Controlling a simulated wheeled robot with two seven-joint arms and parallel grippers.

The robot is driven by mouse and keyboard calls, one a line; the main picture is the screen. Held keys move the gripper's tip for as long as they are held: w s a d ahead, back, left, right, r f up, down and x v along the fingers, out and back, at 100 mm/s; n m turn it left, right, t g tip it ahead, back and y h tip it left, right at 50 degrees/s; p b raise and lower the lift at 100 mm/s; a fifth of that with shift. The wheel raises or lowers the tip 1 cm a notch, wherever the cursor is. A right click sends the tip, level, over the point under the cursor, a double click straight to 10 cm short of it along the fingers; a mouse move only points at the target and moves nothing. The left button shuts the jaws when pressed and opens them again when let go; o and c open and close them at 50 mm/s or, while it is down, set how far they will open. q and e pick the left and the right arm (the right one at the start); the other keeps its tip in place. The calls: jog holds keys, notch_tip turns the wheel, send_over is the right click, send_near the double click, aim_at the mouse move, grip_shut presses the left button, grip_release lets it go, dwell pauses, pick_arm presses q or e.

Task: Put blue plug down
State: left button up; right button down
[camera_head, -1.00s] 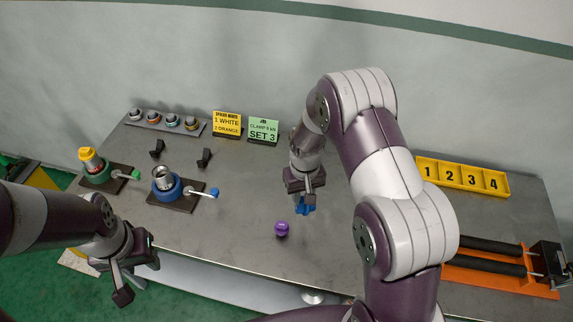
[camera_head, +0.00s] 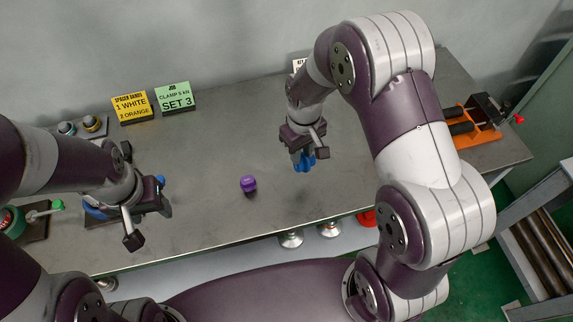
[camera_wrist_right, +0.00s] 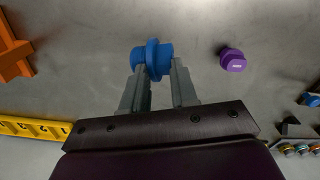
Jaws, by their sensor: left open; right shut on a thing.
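The blue plug (camera_head: 304,160) is in my right gripper (camera_head: 304,152), which is shut on it. In the head view they are over the middle of the table, right of the purple plug. The right wrist view shows the blue plug (camera_wrist_right: 152,59) between the two fingertips (camera_wrist_right: 152,72), with the table surface behind it. How far it is above the table I cannot tell exactly.
A purple plug (camera_head: 248,184) stands on the bare table (camera_head: 215,145); it also shows in the right wrist view (camera_wrist_right: 232,60). A yellow sign (camera_head: 132,107) and a green sign (camera_head: 175,98) stand at the back. An orange stand (camera_head: 480,135) is at the right end.

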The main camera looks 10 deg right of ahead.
jog(key=a+f, duration=0.1)
jog(key=f, duration=0.1)
jog(key=w+a+f, duration=0.1)
jog(key=f, duration=0.1)
jog(key=a+f+p, duration=0.1)
jog(key=f, duration=0.1)
jog(key=shift+w+a+f, duration=0.2)
jog(key=shift+w+a, duration=0.2)
jog(key=shift+w, duration=0.1)
jog(key=shift+f, duration=0.1)
jog(key=shift+f, duration=0.1)
jog(key=c, duration=0.9)
grip_release()
